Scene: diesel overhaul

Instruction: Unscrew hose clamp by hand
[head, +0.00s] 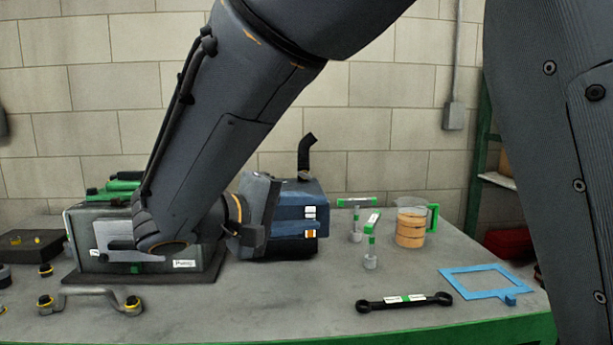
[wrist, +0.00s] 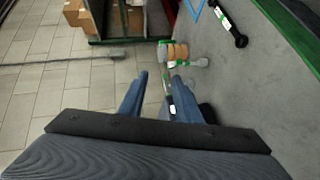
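My gripper (wrist: 160,78) shows in the wrist view with its two blue-grey fingers apart and nothing seen held between them. A bent black hose (head: 305,150) stands up behind that block. A small greyish band (head: 304,175) at the hose's foot may be the hose clamp, but it is too small to be sure. I cannot tell whether my gripper touches the block.
A pump box (head: 100,250) sits left on a dark mat. A jar with an orange-brown filling (head: 410,228), small green-handled pieces (head: 370,240), a black link rod (head: 403,302) and a blue frame (head: 485,281) lie right. The bench's front middle (head: 260,310) is clear.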

